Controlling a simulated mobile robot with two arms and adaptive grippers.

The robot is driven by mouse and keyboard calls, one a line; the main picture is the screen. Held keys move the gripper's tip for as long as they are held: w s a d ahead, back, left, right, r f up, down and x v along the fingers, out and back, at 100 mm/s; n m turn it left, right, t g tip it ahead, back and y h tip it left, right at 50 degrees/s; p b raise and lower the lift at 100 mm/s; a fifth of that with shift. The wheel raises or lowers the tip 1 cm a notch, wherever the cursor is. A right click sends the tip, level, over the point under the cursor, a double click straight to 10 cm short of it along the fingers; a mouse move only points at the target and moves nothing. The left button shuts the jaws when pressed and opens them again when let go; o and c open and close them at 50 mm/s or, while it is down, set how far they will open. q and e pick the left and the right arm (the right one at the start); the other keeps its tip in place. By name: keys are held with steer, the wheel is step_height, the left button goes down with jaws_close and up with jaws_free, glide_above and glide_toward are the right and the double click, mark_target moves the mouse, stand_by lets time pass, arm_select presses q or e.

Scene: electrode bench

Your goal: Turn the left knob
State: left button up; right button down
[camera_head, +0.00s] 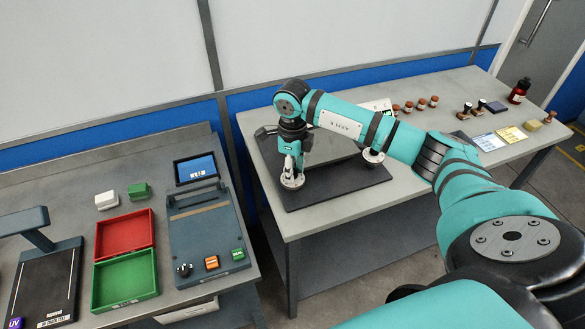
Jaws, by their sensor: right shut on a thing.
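The left knob (292,183) is a pale round disc low at the front left of a dark flat base (335,190) on the right-hand bench. My right gripper (292,171) points down onto it, with its fingers shut on the knob and partly covering it. A similar round knob, the right knob (373,157), sits at the right of the same base, apart from the gripper. Any turn mark on the left knob is too small to tell. My left gripper is not in view.
My right arm spans the right bench (405,190). Behind it stand several small brown-capped jars (408,106) and a dark red bottle (519,91). The left bench holds a red tray (123,235), a green tray (124,280) and a grey device with a screen (196,168). A gap separates the benches.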

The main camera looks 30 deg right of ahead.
steer(key=shift+m, duration=0.3)
steer(key=shift+m+b, duration=0.5)
steer(key=shift+m, duration=0.5)
steer(key=m, duration=0.2)
steer(key=shift+m+b, duration=0.35)
steer(key=shift+m, duration=0.05)
steer(key=m, duration=0.3)
steer(key=shift+b, duration=0.35)
steer(key=shift+d+r+m, duration=0.1)
steer(key=shift+m, duration=1.5)
steer(key=shift+w, duration=0.1)
steer(key=c, duration=1)
jaws_free()
steer(key=shift+c, duration=0.2)
